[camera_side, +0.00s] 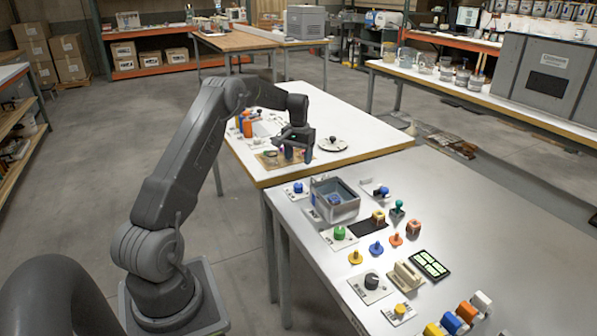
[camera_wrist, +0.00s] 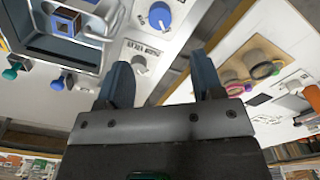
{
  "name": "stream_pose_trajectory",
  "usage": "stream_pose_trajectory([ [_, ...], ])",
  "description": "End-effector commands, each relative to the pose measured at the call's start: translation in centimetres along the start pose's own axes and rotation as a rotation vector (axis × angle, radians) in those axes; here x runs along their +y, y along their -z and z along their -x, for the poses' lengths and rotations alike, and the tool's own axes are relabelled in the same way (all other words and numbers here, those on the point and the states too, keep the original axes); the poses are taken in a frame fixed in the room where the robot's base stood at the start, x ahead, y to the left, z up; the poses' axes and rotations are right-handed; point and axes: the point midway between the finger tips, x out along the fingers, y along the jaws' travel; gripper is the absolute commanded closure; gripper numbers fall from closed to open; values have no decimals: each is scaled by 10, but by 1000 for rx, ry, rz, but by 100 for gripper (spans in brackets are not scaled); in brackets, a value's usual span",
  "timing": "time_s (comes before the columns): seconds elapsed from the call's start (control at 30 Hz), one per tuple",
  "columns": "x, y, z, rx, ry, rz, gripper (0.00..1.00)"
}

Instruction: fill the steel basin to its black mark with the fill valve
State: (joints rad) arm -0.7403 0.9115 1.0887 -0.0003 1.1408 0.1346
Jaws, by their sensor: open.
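The steel basin (camera_side: 322,204) stands on the near table, close to its back edge. It also shows at the upper left of the wrist view (camera_wrist: 115,22). My gripper (camera_wrist: 163,80) is open and empty, over the back table, apart from basin and knob.
Several coloured knobs and plugs, including a green knob (camera_side: 339,233), stand in front and to the right of the basin. A black-and-green panel (camera_side: 430,265) lies further right. A white disc with a dark knob (camera_side: 332,145) lies on the back table near my gripper.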

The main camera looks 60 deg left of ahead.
Motion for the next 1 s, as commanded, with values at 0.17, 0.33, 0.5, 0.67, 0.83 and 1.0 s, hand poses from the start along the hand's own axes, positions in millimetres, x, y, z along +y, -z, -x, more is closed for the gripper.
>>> stream_pose_trajectory([
  [0.17, 0, 0, 23, 2, 0, 0, 39],
  [0.33, 0, 0, 30, -1, 0, 0, 39],
  [0.5, 0, 0, 30, -1, 0, 0, 39],
  [0.67, 4, -1, 35, 5, 0, -5, 39],
  [0.83, 41, -20, 75, 49, 4, -58, 39],
  [1.0, 101, -71, 135, 122, 3, -150, 39],
])
